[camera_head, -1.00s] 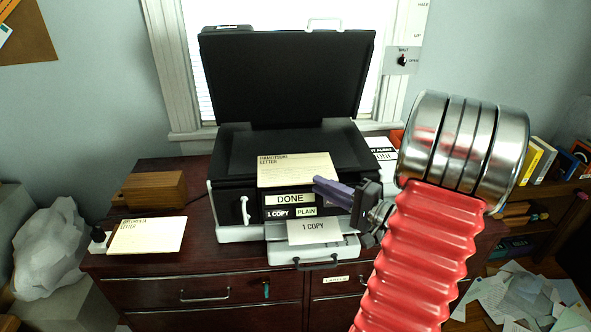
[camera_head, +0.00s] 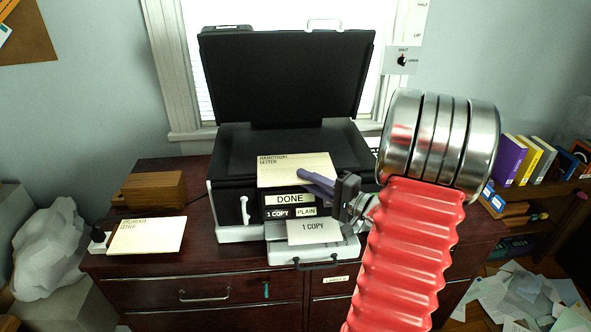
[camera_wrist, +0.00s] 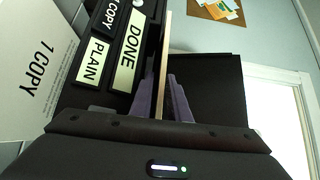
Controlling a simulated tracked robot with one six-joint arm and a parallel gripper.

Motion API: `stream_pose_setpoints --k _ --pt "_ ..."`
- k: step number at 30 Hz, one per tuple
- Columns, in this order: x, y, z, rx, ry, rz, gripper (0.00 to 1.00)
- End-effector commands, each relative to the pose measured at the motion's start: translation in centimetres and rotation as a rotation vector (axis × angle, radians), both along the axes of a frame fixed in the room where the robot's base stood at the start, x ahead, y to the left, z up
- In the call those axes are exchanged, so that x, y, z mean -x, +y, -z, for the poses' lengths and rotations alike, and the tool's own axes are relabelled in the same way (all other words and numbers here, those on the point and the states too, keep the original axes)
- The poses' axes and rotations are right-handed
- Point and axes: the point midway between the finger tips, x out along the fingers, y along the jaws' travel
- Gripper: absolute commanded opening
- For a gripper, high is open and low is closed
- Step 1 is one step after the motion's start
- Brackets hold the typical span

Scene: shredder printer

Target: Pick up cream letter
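The cream letter (camera_head: 294,172), marked as a handyman letter as far as I can read it, lies on the front of the black printer (camera_head: 236,165) with its near edge over the front panel. My gripper (camera_head: 311,181) is at the letter's lower right edge, its purple fingers parted and pointing left. In the wrist view the letter (camera_wrist: 164,60) shows edge-on as a thin pale strip between the two fingers (camera_wrist: 162,88). The fingers sit close on either side of it; firm contact cannot be made out.
The printer's lid (camera_head: 285,75) stands open behind. Its panel reads DONE (camera_head: 289,199). A "1 COPY" sheet (camera_head: 314,231) lies in the output tray below. Another cream letter (camera_head: 146,236) and a wooden box (camera_head: 153,189) are on the dresser at left.

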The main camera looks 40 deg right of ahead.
Motion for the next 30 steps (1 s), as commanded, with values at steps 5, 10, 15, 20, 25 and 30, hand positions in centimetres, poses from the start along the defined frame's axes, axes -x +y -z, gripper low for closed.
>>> stream_pose_setpoints --k 5,10,15,20,25,30 --pt "0.01 0.01 -0.01 0.000 0.000 0.000 0.16" --pt "0.01 0.02 -0.01 0.000 0.000 0.000 0.10" --pt "0.01 0.02 0.00 0.000 0.000 0.000 0.00" --pt "0.02 0.03 0.04 -0.001 0.001 0.000 0.00" --pt "0.03 0.03 0.06 -0.001 0.001 0.000 0.00" --pt "0.03 0.03 -0.11 0.000 0.001 0.000 0.00"
